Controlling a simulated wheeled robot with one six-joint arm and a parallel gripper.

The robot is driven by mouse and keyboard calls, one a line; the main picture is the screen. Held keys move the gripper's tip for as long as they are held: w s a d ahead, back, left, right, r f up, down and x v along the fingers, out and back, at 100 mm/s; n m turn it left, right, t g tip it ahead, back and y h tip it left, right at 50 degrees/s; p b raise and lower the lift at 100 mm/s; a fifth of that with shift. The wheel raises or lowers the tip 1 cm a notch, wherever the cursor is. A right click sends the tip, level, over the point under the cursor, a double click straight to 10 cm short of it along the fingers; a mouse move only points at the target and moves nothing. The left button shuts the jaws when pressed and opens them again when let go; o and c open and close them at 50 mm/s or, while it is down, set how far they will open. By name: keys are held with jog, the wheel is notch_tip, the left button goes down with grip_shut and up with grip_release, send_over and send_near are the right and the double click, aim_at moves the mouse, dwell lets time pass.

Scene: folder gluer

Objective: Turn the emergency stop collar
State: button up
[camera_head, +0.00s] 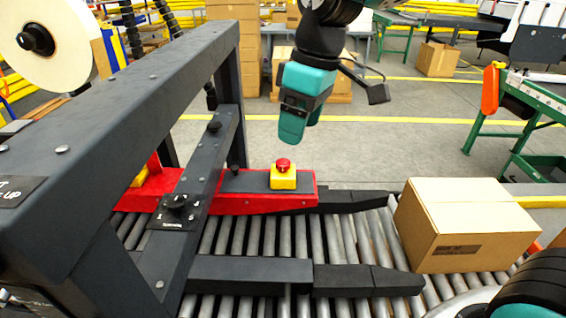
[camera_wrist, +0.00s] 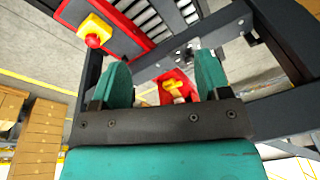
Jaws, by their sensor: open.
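The emergency stop is a red mushroom button (camera_head: 284,164) on a yellow box (camera_head: 283,180), on a red-sided dark rail beside the rollers. In the wrist view its red cap (camera_wrist: 92,40) and yellow box (camera_wrist: 97,26) lie at the upper left, outside the fingers. A separate collar cannot be made out. My gripper (camera_head: 292,132) hangs above the button, pointing down, apart from it. In the wrist view my gripper (camera_wrist: 165,75) has its two teal fingers apart with nothing held. A red and yellow part (camera_wrist: 175,88) shows in the background between them.
A dark frame beam (camera_head: 130,110) stands left of my gripper, with a black selector knob (camera_head: 178,203) on its crossbar. A cardboard box (camera_head: 465,225) sits on the roller conveyor (camera_head: 335,235) at right. Open floor lies behind the button.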

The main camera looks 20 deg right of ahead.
jog(key=w+d+f+n+h, duration=0.1)
jog(key=w+f, duration=0.1)
jog(key=w, duration=0.9)
jog(key=n+h+b, duration=0.1)
jog(key=n, duration=0.1)
send_over(282, 161)
notch_tip(282, 161, down, 4)
notch_tip(282, 161, down, 17)
jog(key=p, duration=0.3)
jog(key=shift+s+f, duration=0.1)
jog(key=shift+f, duration=0.05)
jog(key=c, duration=0.9)
